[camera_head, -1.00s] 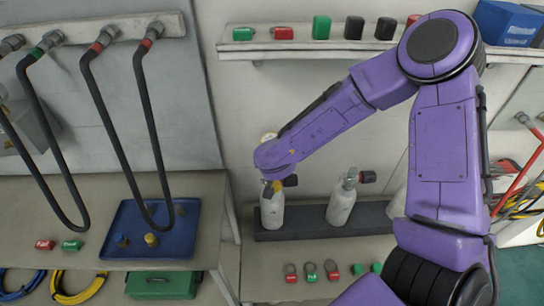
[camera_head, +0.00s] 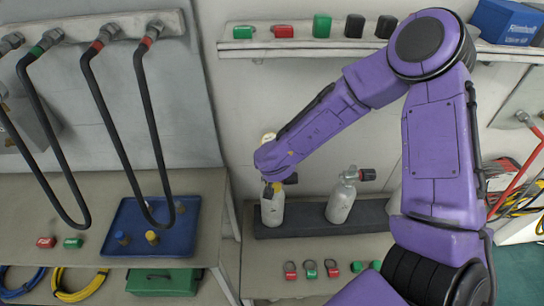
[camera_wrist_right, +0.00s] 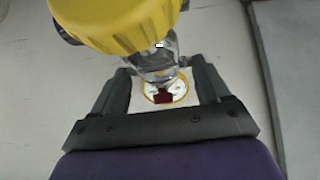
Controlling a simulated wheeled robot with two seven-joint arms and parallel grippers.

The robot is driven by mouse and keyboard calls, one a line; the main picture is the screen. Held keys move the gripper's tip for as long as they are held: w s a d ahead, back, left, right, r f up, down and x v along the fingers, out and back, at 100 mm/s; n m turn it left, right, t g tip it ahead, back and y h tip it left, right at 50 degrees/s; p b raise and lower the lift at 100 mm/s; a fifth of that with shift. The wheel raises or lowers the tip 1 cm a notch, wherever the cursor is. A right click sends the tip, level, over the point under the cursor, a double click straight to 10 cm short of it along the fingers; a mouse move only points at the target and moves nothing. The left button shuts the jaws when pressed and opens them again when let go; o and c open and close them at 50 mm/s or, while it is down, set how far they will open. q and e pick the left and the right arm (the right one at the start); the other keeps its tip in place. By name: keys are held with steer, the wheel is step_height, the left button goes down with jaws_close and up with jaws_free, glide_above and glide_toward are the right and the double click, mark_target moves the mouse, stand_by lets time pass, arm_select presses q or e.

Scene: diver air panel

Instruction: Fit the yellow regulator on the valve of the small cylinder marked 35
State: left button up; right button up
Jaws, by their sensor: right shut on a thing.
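My right gripper (camera_wrist_right: 163,90) is shut on the yellow regulator (camera_wrist_right: 125,20), whose ribbed yellow cap fills the top of the right wrist view. The fingers are on either side of its metal body (camera_wrist_right: 152,58). A pale round face with a yellow rim and a dark red piece shows between them. In the head view my right wrist is over the top of the left small cylinder (camera_head: 272,210) and hides most of its valve. Whether the regulator touches the valve is hidden. A second small cylinder (camera_head: 341,205) stands to the right. I cannot read their markings.
Both cylinders stand at a dark rack (camera_head: 305,222). Red and green tags (camera_head: 310,270) lie in front. A blue tray (camera_head: 180,245) with small yellow and blue parts is on the left bench. Black hoses (camera_head: 115,140) hang above it. A shelf is behind.

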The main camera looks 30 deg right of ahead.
steer(key=shift+f, duration=0.2)
steer(key=shift+f, duration=0.35)
steer(key=shift+f, duration=0.1)
stand_by(0.5)
steer(key=shift+f, duration=0.5)
stand_by(0.7)
steer(key=o, duration=1.5)
